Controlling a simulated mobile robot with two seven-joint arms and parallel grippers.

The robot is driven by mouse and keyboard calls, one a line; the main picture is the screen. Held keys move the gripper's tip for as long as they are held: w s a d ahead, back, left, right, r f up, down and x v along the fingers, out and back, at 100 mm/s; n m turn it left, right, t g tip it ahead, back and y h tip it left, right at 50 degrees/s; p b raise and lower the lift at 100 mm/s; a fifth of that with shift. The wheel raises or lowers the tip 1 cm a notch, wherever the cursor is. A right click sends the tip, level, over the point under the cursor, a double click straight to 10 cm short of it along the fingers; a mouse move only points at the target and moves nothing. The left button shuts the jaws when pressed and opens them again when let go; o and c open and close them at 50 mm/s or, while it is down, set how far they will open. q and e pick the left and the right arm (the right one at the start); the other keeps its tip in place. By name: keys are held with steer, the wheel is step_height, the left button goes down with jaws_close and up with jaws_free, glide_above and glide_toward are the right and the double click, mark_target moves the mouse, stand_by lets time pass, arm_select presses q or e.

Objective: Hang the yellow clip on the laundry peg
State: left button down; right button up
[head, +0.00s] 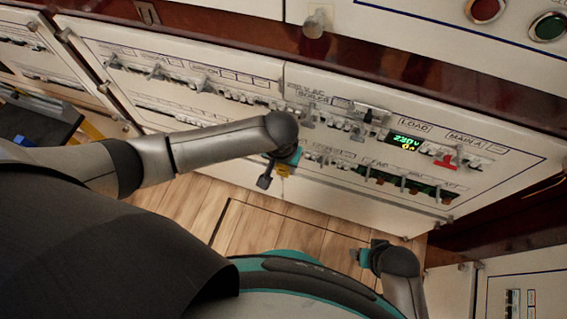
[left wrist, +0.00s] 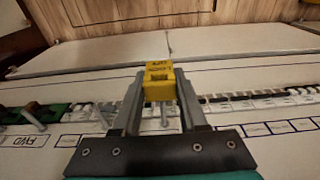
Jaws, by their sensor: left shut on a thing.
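The yellow clip (left wrist: 159,82) is a small block with dark lettering, held between the fingertips of my left gripper (left wrist: 160,88). In the head view the left gripper (head: 281,168) hangs in front of the lower breaker row, and a little yellow shows at its tip. In the left wrist view a thin metal peg (left wrist: 164,116) shows between the fingers, below the clip in the picture; I cannot tell the distance between them. Another peg (left wrist: 32,117) stands near a label reading FWD. I cannot read a laundry label. My right gripper (head: 359,256) is low at the right, apart from the panel; its jaws are unclear.
The white breaker panel (head: 345,204) carries two rows of switches and several protruding pegs. A green display (head: 406,142) and a red switch (head: 445,160) are at its right. A knob (head: 316,22) sticks out above. Wooden floor (head: 262,229) lies below.

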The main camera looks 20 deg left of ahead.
stand_by(0.6)
arm_select(q)
steer(key=shift+p, duration=0.5)
steer(key=shift+w+d+b, duration=0.1)
steer(key=shift+w+b, duration=0.4)
steer(key=shift+w, duration=1.55)
steer(key=c, duration=0.8)
jaws_free()
steer(key=o, duration=0.4)
steer(key=shift+d, duration=0.1)
steer(key=shift+o, duration=0.2)
steer(key=shift+w, duration=0.1)
